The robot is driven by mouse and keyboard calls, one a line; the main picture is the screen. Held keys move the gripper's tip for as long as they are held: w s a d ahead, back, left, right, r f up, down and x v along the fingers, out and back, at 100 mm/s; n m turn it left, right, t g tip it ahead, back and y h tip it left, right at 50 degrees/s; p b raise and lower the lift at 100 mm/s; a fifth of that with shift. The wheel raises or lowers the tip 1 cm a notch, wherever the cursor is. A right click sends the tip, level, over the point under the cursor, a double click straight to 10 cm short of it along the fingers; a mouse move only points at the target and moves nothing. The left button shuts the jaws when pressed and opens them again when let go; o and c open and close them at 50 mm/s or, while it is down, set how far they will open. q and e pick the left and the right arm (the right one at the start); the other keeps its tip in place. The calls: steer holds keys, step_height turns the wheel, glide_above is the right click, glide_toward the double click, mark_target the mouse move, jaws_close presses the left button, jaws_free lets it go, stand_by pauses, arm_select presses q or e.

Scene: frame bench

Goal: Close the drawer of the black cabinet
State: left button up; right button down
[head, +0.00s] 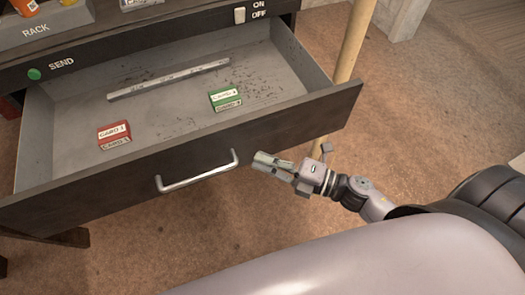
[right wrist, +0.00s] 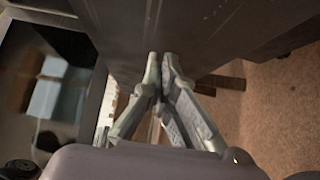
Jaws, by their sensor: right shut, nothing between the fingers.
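The black cabinet (head: 150,42) stands at the top of the head view. Its drawer (head: 100,203) is pulled out, with a dark front and a pale handle (head: 198,173). Inside the drawer lie a red box (head: 114,134) and a green box (head: 225,99). My right gripper (head: 258,160) is shut and empty, just right of the handle by the drawer front. In the right wrist view its fingertips (right wrist: 160,57) meet close to the dark drawer front (right wrist: 180,25); I cannot tell whether they touch it. My left gripper is not in view.
A grey rack (head: 45,28) stands on the cabinet top. A green SEND button (head: 35,74) and an ON/OFF switch (head: 239,15) sit on the cabinet face. A wooden pole (head: 352,40) stands right of the drawer.

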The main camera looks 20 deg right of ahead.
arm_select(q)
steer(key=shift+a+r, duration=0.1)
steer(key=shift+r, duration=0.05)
arm_select(e)
steer(key=shift+w, duration=0.85)
